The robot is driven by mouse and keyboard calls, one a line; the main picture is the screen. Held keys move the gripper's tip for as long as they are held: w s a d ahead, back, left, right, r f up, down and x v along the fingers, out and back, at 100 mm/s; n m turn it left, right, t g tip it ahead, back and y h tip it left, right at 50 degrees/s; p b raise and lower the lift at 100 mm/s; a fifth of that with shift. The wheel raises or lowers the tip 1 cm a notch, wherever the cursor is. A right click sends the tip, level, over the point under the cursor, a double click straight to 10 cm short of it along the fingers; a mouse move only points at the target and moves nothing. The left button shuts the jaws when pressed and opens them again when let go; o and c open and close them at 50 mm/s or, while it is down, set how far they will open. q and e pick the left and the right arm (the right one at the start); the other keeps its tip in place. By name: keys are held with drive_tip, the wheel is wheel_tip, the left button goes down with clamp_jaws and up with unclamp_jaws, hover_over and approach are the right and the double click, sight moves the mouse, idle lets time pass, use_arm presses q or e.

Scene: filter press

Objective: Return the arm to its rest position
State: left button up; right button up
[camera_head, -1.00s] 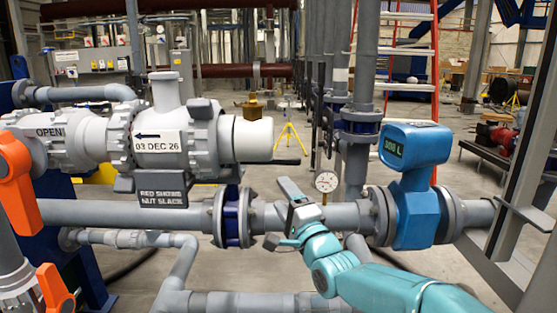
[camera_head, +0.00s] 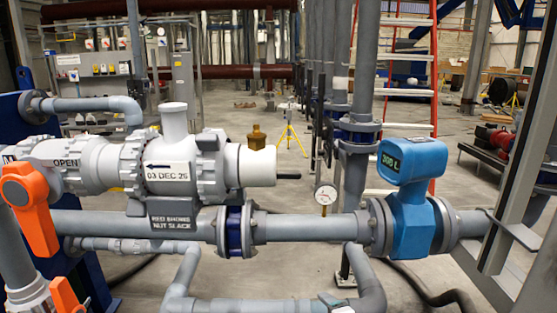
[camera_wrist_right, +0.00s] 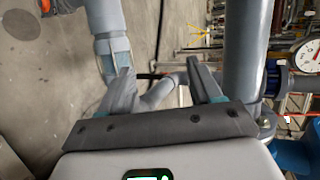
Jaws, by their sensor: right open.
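My right gripper (camera_wrist_right: 160,68) shows in the right wrist view with its two dark fingers spread apart. A grey pipe elbow appears between and beyond the fingers, and I see nothing held. In the head view only a small grey and teal piece, probably of my right gripper (camera_head: 336,302), shows at the bottom edge, in front of the lower pipe. The rest of the right arm is out of the head view. My left gripper is in neither view.
A grey pipe (camera_head: 305,228) runs across the head view, with a blue meter (camera_head: 411,215) at right. A valve with an orange handle (camera_head: 30,208) stands at left.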

drive_tip(key=s+d+f+n+g+p, duration=0.15)
drive_tip(key=s+f+g, duration=0.25)
drive_tip(key=s+f, duration=0.65)
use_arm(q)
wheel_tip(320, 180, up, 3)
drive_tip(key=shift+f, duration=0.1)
use_arm(e)
drive_tip(key=s+f+n+g, duration=0.2)
drive_tip(key=s+n+g, duration=0.1)
drive_tip(key=s, duration=0.5)
drive_tip(key=s+a+f+n+g, duration=0.1)
drive_tip(key=s+n, duration=0.3)
drive_tip(key=s, duration=0.5)
drive_tip(key=s+a+f+n+g, duration=0.1)
drive_tip(key=s+f+n+g, duration=0.2)
drive_tip(key=s, duration=0.6)
drive_tip(key=shift+s+f+n+g, duration=0.25)
drive_tip(key=shift+f+n+g, duration=0.15)
drive_tip(key=shift+n+g, duration=0.4)
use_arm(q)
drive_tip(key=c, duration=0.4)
use_arm(e)
drive_tip(key=c, duration=0.4)
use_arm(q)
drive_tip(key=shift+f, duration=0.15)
use_arm(e)
drive_tip(key=shift+s+f, duration=0.1)
drive_tip(key=shift+f, duration=0.05)
